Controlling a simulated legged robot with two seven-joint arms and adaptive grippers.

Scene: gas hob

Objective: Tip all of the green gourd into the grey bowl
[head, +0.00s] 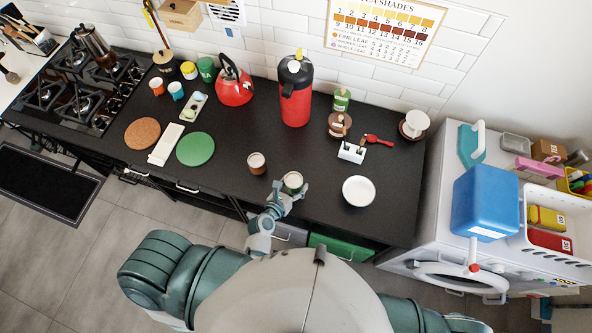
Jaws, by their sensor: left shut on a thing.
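My left gripper (288,190) is shut on a small round green gourd (293,180) near the front edge of the black counter. The gourd looks roughly upright, with a pale rim and darker contents. The gripper's fingers hide part of its side, and I cannot tell whether its base touches the counter. A pale grey-white bowl (359,191) sits on the counter to the right of the gripper, apart from it. The bowl looks empty. Of my right arm only a part shows at the bottom right; its gripper is out of view.
A brown cup (256,164) stands just left of the gourd. A white holder (352,152) stands behind the bowl, with a red spoon (379,140) nearby. A red flask (296,92) stands farther back. The counter between gourd and bowl is clear.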

